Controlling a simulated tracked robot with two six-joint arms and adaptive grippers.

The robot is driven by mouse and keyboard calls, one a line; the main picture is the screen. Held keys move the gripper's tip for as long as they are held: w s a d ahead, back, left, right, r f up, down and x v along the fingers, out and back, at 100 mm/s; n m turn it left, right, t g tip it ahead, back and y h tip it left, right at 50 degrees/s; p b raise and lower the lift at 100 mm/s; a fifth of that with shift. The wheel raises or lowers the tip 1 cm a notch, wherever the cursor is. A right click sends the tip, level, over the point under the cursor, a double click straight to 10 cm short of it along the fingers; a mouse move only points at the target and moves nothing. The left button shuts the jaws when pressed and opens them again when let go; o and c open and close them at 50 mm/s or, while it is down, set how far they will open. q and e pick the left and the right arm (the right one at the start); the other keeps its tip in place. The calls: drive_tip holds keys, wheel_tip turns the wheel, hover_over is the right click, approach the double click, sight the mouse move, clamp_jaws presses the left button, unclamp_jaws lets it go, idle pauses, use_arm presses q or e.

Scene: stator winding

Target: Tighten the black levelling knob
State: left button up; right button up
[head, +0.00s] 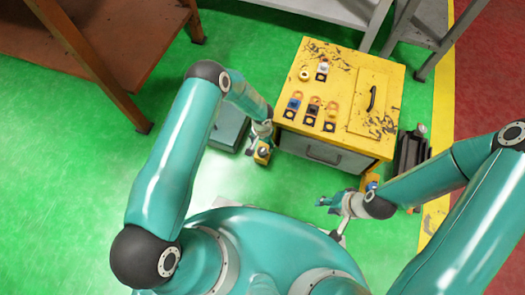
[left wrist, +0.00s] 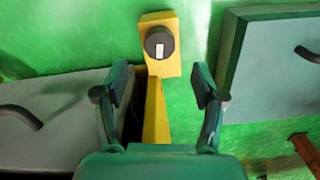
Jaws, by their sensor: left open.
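The black levelling knob (left wrist: 159,43) sits on a yellow bracket (left wrist: 157,110) in the upper middle of the left wrist view. It is round and dark, with a pale rectangular mark on its face. My left gripper (left wrist: 160,85) is open. Its two fingers stand apart to either side of the bracket's arm, and the knob lies beyond the fingertips, not between them. In the head view the knob (head: 263,152) is small, just below my left gripper (head: 262,133). My right gripper (head: 328,205) is right of there, away from the knob; its jaw opening is unclear.
A yellow cabinet (head: 345,65) with several small coloured parts on top stands right of the knob. A grey-blue box (head: 229,130) is on the green floor to the left. A brown bench (head: 110,40) fills the upper left. Green floor at the left is clear.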

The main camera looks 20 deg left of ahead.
use_arm(q)
wheel_tip(320, 180, down, 7)
drive_tip(key=shift+r+b, duration=0.2)
drive_tip(key=shift+b, duration=0.7)
drive_tip(key=c, duration=1.1)
